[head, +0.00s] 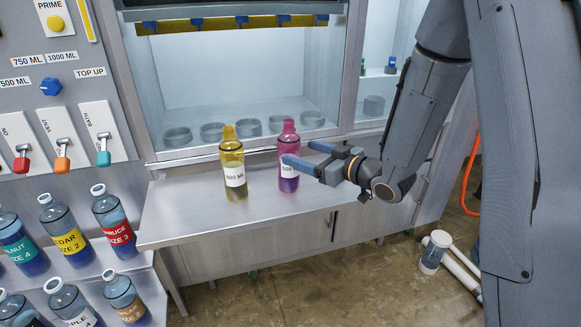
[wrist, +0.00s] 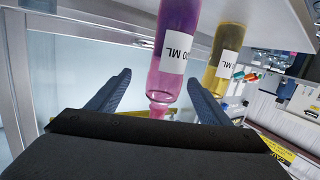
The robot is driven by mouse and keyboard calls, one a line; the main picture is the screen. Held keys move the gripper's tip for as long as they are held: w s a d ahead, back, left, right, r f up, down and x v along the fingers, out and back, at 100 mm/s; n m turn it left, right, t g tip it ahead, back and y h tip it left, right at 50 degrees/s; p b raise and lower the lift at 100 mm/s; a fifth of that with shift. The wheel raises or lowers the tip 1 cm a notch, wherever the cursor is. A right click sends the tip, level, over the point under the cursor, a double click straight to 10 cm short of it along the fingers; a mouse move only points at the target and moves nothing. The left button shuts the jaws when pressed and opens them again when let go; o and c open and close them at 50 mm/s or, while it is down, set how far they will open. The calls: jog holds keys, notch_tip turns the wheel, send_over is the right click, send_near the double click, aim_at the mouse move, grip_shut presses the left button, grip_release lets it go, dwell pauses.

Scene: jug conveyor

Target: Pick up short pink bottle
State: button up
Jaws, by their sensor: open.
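The short pink bottle (head: 288,140) stands upright on the metal ledge (head: 200,205), with a pink cap and a white label. My gripper (head: 299,152) is open beside it, coming from the right, and one finger covers part of the label in the head view. In the wrist view the pink bottle (wrist: 178,40) appears upside down, its narrow neck between the two spread fingers of my gripper (wrist: 159,78). The fingers do not appear closed on it. I cannot tell exactly how deep it sits between them.
A yellow bottle (head: 232,165) labelled 500 ML stands close to the left of the pink one; it also shows in the wrist view (wrist: 227,50). Behind is a glass-fronted cabinet (head: 240,70) with round holders. Blue bottles (head: 115,225) stand on racks at the left. The ledge's left part is clear.

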aim_at(297, 157)
jog(key=shift+w+a+f+y+b, duration=0.2)
jog(key=shift+a+f+y+b, duration=0.45)
jog(key=shift+f+y, duration=0.2)
jog(key=shift+w+a+y, duration=0.1)
jog(key=shift+a+y, duration=0.15)
jog(key=shift+y, duration=0.1)
jog(key=shift+x, duration=1.25)
jog(key=p+x, duration=0.1)
jog(key=x, duration=0.4)
jog(key=shift+d+r, duration=0.1)
jog(key=shift+r, duration=0.1)
jog(key=c, duration=1.4)
